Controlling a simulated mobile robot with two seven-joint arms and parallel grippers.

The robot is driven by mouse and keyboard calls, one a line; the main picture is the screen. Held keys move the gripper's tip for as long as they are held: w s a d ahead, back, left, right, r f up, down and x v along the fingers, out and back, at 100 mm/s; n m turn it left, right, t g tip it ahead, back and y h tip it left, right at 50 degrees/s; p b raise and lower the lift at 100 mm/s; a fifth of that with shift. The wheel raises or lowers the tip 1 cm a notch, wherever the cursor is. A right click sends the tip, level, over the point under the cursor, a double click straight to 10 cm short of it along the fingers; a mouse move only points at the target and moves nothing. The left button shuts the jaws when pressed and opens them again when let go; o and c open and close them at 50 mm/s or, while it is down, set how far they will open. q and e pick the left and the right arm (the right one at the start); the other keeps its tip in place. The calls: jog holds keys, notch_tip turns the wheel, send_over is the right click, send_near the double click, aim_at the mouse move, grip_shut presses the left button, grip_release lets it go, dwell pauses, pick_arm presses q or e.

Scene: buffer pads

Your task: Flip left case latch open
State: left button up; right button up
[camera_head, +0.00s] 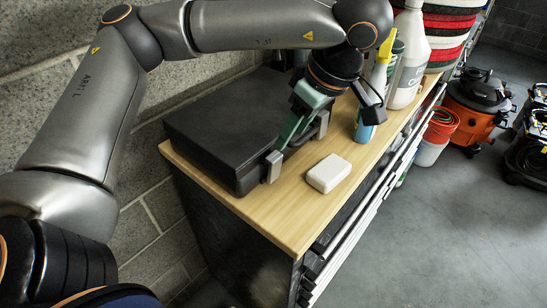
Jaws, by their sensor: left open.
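A black case (205,122) lies closed on the wooden top of a cabinet, against the block wall. My left arm comes in from the left and reaches over the case. My left gripper (298,146) is open at the case's front right side, with its two grey fingers spread wide and nothing seen between them. One finger is close to the case's front face near its near corner; I cannot tell if it touches. The left latch cannot be made out; the gripper covers part of that front face. My right gripper is not in view.
A white block (329,173) lies on the wooden top (290,217) in front of the case. A blue spray bottle (366,128) and a white jug (409,62) stand to the right, near stacked coloured pads (450,25). An orange vacuum (477,108) and a red bucket stand on the floor.

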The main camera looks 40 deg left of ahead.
aim_at(277, 158)
pick_arm(q)
jog(key=b+x, duration=0.1)
jog(key=x, duration=0.9)
jog(key=shift+f+b, duration=0.2)
jog(key=shift+b, duration=0.2)
jog(key=shift+c, duration=0.2)
grip_shut()
